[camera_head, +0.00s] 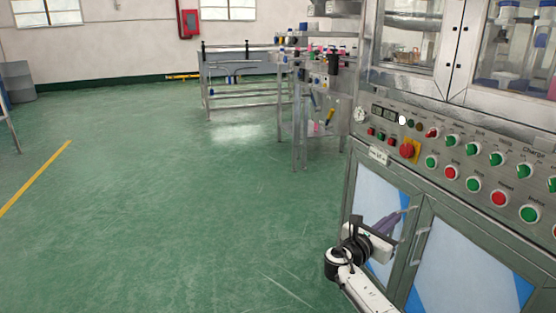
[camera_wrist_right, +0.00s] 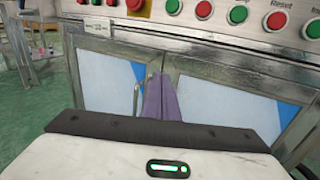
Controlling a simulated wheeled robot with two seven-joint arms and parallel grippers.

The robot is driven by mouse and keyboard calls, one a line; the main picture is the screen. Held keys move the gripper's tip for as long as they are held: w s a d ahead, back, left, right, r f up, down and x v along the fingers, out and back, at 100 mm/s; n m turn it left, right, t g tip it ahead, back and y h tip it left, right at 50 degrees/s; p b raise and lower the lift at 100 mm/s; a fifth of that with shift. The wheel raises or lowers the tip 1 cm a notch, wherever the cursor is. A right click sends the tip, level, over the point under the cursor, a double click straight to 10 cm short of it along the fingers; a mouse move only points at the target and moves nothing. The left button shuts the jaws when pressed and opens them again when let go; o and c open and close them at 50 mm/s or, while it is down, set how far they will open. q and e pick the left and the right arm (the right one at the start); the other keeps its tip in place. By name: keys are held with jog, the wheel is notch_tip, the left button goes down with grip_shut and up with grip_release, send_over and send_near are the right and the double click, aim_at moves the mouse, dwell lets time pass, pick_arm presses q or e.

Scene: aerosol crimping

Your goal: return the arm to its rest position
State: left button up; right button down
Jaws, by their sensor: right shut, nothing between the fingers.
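My right arm comes in from the bottom right in the head view. Its right gripper (camera_head: 398,217) is in front of the lower cabinet doors of the crimping machine, below its button panel. In the right wrist view the purple-grey fingers of the gripper (camera_wrist_right: 163,84) are together, with nothing between them. They point at the seam between the two cabinet doors; I cannot tell whether they touch. My left gripper is in neither view.
The machine's button panel (camera_head: 455,158) carries green and red knobs and a red emergency stop (camera_head: 407,151). Door handles (camera_head: 421,232) stick out near my right gripper. A metal shelf table (camera_head: 240,86) stands at the back. Green floor (camera_head: 190,200) to the left is clear.

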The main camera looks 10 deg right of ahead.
jog(key=s+a+f+m+g+y, duration=0.2)
jog(key=s+a+f+m+y, duration=0.25)
jog(key=s+f+m, duration=0.4)
jog(key=s+a+f+m+g+y, duration=0.1)
jog(key=s+a+f+m+y, duration=0.4)
jog(key=s+f, duration=0.65)
jog(key=s+a+r+m+g+y, duration=0.1)
jog(key=s+a+r+m+y, duration=0.25)
jog(key=s+a, duration=0.6)
jog(key=s+a+r+m+g+y, duration=0.1)
jog(key=s+a+r+m+y, duration=0.15)
jog(key=s+a+m, duration=0.65)
jog(key=w+a+f+n+t+y, duration=0.3)
jog(key=a+n+t+y, duration=0.1)
jog(key=a+n+t, duration=0.1)
pick_arm(q)
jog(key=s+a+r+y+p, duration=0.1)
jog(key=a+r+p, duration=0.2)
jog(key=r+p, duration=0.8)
jog(key=p, duration=0.8)
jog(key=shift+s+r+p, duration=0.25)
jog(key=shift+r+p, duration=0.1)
pick_arm(e)
notch_tip(320, 180, up, 12)
jog(key=d, duration=0.2)
jog(key=shift+s+d+f+h, duration=0.15)
jog(key=shift+s+f+h, duration=0.05)
jog(key=shift+s+h, duration=0.25)
